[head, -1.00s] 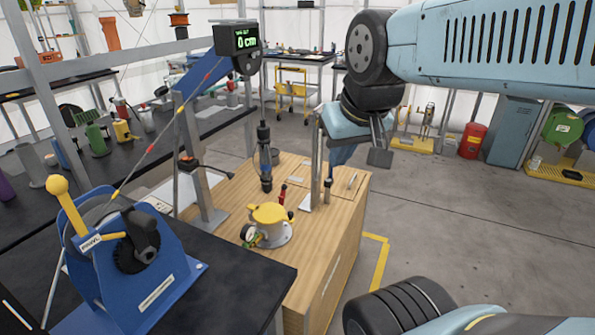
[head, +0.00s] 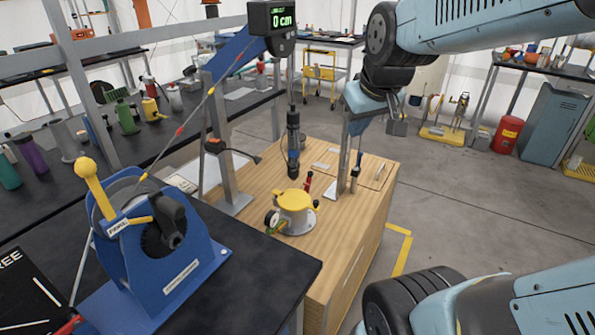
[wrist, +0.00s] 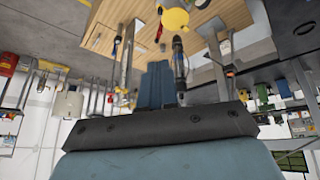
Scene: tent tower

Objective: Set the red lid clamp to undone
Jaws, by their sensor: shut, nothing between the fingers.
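The red lid clamp (head: 308,181) stands at the back edge of a small pot with a yellow lid (head: 293,199), its handle looking roughly upright. It is small, and I cannot tell its setting. In the wrist view, upside down, the yellow lid (wrist: 174,19) is at the top with the red clamp (wrist: 159,27) beside it. My gripper (head: 356,130) is in the air behind and to the right of the pot, apart from the clamp. Its blue fingers (wrist: 159,68) are together and empty in the wrist view.
The pot stands on a wooden cabinet top (head: 335,222). A dark cylinder (head: 293,145) hangs above it, under a display reading 0 cm (head: 283,18). A metal post (head: 345,155) stands near my gripper. A blue winch (head: 160,240) is at front left. Floor at right is open.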

